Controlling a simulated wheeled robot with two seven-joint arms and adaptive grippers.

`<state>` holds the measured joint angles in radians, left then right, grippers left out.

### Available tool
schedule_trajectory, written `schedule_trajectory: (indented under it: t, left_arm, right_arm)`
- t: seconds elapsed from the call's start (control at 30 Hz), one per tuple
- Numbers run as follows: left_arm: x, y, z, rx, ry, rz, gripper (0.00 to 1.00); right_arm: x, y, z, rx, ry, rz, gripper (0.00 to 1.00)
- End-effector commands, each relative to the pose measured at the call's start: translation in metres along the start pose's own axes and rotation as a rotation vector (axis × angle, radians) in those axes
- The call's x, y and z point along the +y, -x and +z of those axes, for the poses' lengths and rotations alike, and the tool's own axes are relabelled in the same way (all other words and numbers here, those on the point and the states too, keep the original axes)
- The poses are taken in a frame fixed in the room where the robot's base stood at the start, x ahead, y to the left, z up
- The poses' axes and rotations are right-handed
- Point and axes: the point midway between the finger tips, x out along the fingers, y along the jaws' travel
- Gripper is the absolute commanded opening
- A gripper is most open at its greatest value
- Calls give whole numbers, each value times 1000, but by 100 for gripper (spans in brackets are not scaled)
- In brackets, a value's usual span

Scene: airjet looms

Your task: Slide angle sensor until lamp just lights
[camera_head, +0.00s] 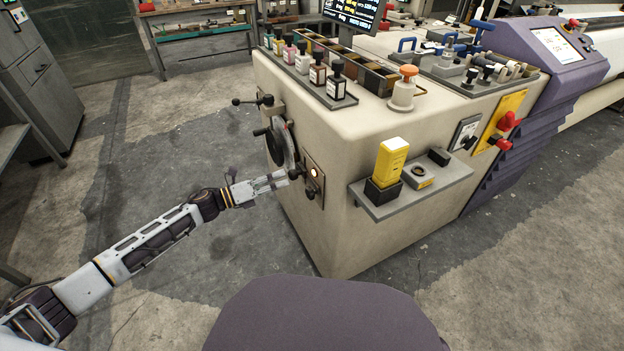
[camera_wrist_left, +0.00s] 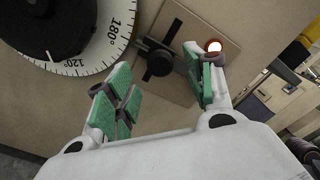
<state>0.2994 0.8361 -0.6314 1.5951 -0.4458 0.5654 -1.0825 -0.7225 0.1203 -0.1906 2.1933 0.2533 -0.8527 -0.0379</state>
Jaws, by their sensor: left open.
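The angle sensor (camera_wrist_left: 155,46) is a dark sliding block with a round black knob, set in a slot on a tan plate (camera_wrist_left: 188,28) in the left wrist view. A small round lamp (camera_wrist_left: 214,46) on the same plate glows white; in the head view the lamp (camera_head: 314,173) is lit too. My left gripper (camera_head: 286,178) is open at the plate on the machine's side. In the wrist view its green-padded fingers (camera_wrist_left: 155,88) stand apart, with the knob between and just beyond them. I cannot tell whether either finger touches the sensor. My right gripper is out of view.
A graduated dial (camera_wrist_left: 85,45) with a black hub sits left of the sensor; in the head view the dial wheel (camera_head: 281,143) has dark handles. A grey shelf (camera_head: 412,190) with a yellow device (camera_head: 391,160) juts out to the right. Floor is clear below.

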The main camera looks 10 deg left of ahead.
Motion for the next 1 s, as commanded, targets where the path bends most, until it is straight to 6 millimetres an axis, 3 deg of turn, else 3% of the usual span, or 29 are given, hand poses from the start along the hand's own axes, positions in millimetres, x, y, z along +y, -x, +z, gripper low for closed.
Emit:
schedule_trajectory:
  t: [0.53,1.0]
  left_arm:
    - [0,32,0,1,-1,0,54]
    - [0,35,0,1,-1,0,54]
  right_arm:
    - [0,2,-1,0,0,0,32]
    - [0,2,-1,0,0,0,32]
